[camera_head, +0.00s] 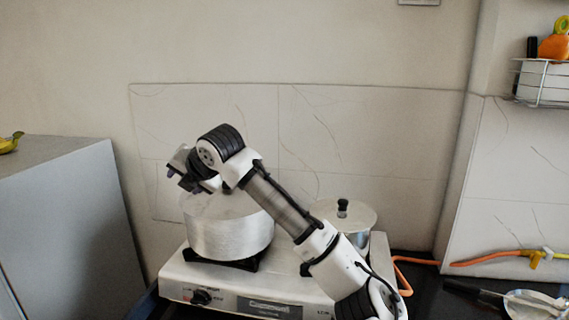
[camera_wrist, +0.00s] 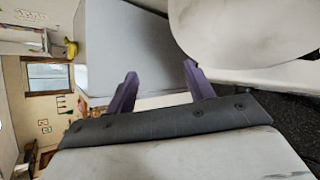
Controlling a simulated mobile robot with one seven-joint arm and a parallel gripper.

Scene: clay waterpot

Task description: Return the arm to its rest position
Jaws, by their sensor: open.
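My arm reaches up and to the left across the stove in the head view. My gripper (camera_head: 174,172) is at the upper left of a large metal pot (camera_head: 230,237), close to its rim in the picture. I cannot tell the exact gap between them. In the wrist view, the two purple fingers of my gripper (camera_wrist: 159,82) stand apart with nothing between them. A pale rounded surface (camera_wrist: 245,28) at the upper right of the wrist view looks like the pot.
The pot sits on the left burner of a white gas stove (camera_head: 222,284). A smaller lidded pot (camera_head: 362,216) stands behind my arm. A grey cabinet (camera_head: 62,190) with bananas (camera_head: 10,143) is at left. An orange hose (camera_head: 490,257) and wire rack (camera_head: 543,84) are at right.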

